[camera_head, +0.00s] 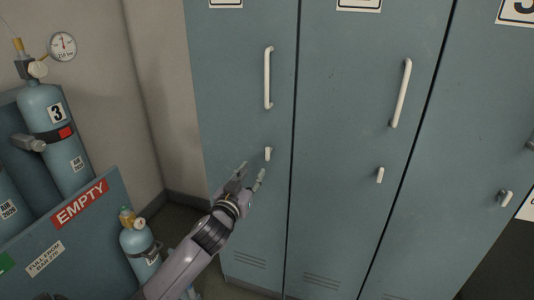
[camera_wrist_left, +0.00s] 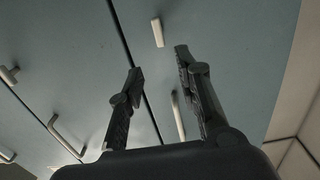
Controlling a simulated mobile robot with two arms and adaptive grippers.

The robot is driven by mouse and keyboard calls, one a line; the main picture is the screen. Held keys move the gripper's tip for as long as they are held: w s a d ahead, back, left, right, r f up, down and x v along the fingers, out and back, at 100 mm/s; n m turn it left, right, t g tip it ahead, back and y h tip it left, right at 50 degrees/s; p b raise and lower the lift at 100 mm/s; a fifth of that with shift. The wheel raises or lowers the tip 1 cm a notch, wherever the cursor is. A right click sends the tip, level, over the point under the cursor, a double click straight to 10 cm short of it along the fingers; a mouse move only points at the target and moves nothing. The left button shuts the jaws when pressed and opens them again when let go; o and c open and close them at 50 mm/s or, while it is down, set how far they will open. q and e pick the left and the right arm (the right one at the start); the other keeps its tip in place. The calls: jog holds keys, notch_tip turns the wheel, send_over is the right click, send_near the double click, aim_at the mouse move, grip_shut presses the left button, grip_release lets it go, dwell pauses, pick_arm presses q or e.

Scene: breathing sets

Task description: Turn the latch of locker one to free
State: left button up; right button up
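The leftmost locker door (camera_head: 232,120) is blue-grey, and its number plate is cut off at the top edge. Its small white latch (camera_head: 268,154) stands roughly upright below a long white handle (camera_head: 267,78). My left gripper (camera_head: 252,172) is open and empty, just below and left of the latch in the head view. In the left wrist view, the same latch (camera_wrist_left: 158,32) lies beyond the spread fingertips of the gripper (camera_wrist_left: 158,63), apparently apart from them. The locker's handle (camera_wrist_left: 178,115) shows between the fingers. My right gripper is not in view.
Two more lockers stand to the right, with a middle latch (camera_head: 380,175) and a right latch (camera_head: 506,198). At left, a blue rack with an "EMPTY" label (camera_head: 80,204) holds gas cylinders, and a small cylinder (camera_head: 138,245) stands beside it. A beige wall adjoins the lockers.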

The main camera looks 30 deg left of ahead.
aim_at(267, 152)
pick_arm(q)
jog(key=x, duration=1.1)
jog(key=shift+w, duration=0.2)
jog(key=shift+c, duration=0.2)
grip_shut()
